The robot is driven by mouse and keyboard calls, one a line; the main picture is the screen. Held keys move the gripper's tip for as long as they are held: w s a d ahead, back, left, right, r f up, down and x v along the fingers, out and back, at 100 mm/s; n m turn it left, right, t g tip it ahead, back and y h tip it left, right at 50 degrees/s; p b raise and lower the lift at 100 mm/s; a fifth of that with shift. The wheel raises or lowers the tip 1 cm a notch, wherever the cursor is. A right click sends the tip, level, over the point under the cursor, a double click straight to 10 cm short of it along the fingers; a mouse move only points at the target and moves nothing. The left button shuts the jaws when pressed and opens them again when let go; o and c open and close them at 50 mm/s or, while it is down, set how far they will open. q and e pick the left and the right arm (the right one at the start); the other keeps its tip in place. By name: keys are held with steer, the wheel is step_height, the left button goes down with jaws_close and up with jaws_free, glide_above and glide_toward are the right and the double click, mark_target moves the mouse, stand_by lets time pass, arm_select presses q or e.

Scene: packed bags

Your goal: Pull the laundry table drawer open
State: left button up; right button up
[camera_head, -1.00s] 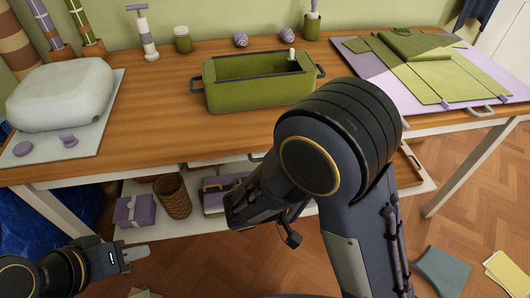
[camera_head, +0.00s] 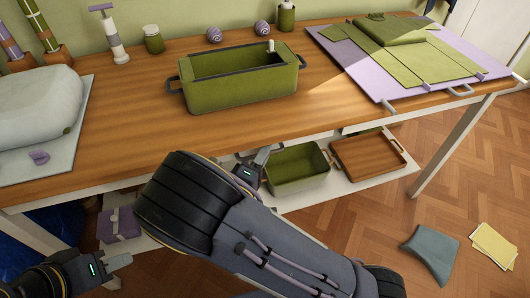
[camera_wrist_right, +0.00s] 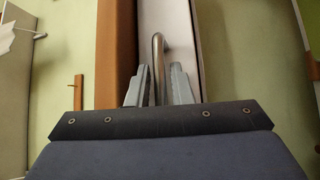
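The laundry table (camera_head: 330,112) has an orange-brown wooden top. In the right wrist view a pale drawer front (camera_wrist_right: 178,22) lies beside the wooden top edge, and its grey metal bar handle (camera_wrist_right: 158,58) stands between the fingers of my right gripper (camera_wrist_right: 160,86). The fingers are apart on either side of the bar, with small gaps. In the head view my right gripper (camera_head: 268,153) is at the table's front edge, and my forearm hides much of that edge. My left gripper (camera_head: 122,262) hangs low at the left, away from the table; its finger gap is unclear.
A green bin (camera_head: 240,88) stands on the tabletop, with a folding board (camera_head: 385,85) at right and a pale bag (camera_head: 40,110) at left. Below, a shelf holds a green box (camera_head: 295,168) and wooden tray (camera_head: 368,155). The floor at right has cloths (camera_head: 430,255).

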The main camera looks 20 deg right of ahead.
steer(key=shift+w+d, duration=0.2)
steer(key=shift+c, duration=0.2)
jaws_close()
